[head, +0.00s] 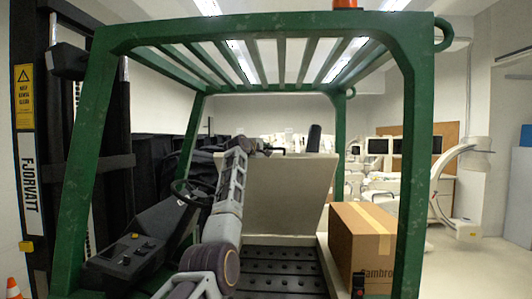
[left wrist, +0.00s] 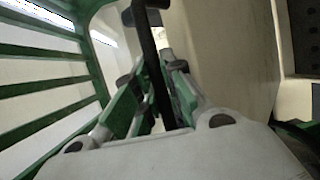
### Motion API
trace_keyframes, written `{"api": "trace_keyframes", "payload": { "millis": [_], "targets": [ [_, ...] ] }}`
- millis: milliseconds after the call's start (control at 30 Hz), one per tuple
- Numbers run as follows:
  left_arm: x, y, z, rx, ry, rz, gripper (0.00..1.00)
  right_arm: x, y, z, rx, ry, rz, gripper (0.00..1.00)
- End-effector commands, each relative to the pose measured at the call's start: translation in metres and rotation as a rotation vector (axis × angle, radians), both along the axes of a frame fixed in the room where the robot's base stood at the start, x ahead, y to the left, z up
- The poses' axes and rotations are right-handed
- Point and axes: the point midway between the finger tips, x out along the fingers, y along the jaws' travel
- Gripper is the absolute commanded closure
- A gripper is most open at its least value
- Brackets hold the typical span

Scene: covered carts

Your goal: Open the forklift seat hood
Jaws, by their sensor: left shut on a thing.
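The forklift's beige seat hood (head: 290,195) shows in the middle of the head view as a broad panel behind the dark studded floor plate, wider at its top than its bottom. Its top edge is high, and it looks tilted up. My left arm reaches over the floor plate to that edge. My left gripper (head: 267,150) is at the top edge, small and partly hidden by my arm. In the left wrist view, the gripper (left wrist: 150,95) is shut on a thin black bar (left wrist: 144,35), with beige panel surface beside it. My right gripper is not in view.
The forklift's green frame (head: 417,150) and barred roof enclose the space. A steering wheel (head: 192,192) and dark console (head: 140,248) are at left. A cardboard box (head: 362,245) stands at right. The studded floor plate (head: 280,270) is bare below my arm.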

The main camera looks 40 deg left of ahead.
Motion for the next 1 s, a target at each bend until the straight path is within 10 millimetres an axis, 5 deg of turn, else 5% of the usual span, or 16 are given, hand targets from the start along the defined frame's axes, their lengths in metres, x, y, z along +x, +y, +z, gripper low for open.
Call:
{"api": "trace_keyframes", "payload": {
  "millis": [267, 300, 467, 1000],
  "targets": [
    [0.0002, -0.0001, -0.0010, 0.000, 0.002, 0.000, 1.00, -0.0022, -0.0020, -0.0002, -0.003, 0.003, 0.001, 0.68],
    [0.0002, -0.0001, -0.0010, 0.000, 0.002, 0.000, 0.86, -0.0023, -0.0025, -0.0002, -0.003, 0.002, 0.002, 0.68],
    [0.0003, -0.0002, -0.0010, 0.000, 0.002, 0.000, 0.66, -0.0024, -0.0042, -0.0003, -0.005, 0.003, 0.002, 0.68],
    [0.0002, -0.0003, -0.0026, 0.000, 0.005, -0.001, 0.66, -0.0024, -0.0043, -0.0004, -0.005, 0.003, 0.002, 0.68]
  ]
}}
